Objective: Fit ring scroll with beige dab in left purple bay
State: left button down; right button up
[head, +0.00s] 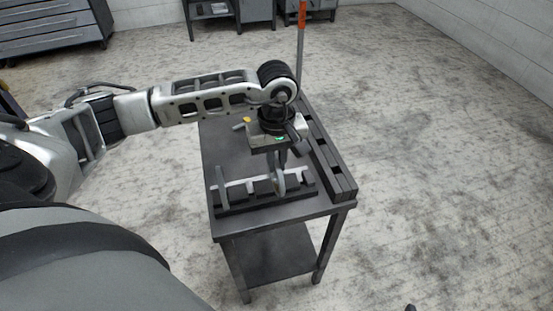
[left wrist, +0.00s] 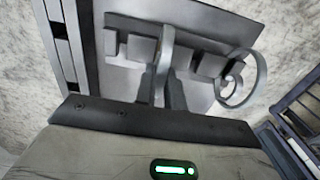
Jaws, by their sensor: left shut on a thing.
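My left gripper (head: 281,160) points down over the near end of the table and is shut on a grey scroll (head: 280,183). The held scroll also shows nearly edge-on between the dark fingers in the left wrist view (left wrist: 166,48). It is at the dark gate rack (head: 238,208), among its blocks; I cannot tell whether it touches. Another grey scroll (head: 222,186), with a spiral end in the left wrist view (left wrist: 238,88), stands at the rack's left end in the head view. No beige dab or purple bay can be made out. My right gripper is not in view.
The dark table (head: 228,158) has a long slotted dark rail (head: 326,150) along its right side. A small yellow-orange spot (head: 246,120) shows behind my gripper. A pole with an orange top (head: 301,20) rises behind the table. Floor to the right is open.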

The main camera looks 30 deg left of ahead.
pick_arm(q)
jog(key=shift+r, duration=0.2)
jog(key=shift+r+p, duration=0.4)
jog(key=shift+r, duration=0.8)
jog(key=shift+r+p, duration=0.15)
jog(key=shift+p, duration=0.15)
notch_tip(320, 180, up, 9)
jog(key=p, duration=0.5)
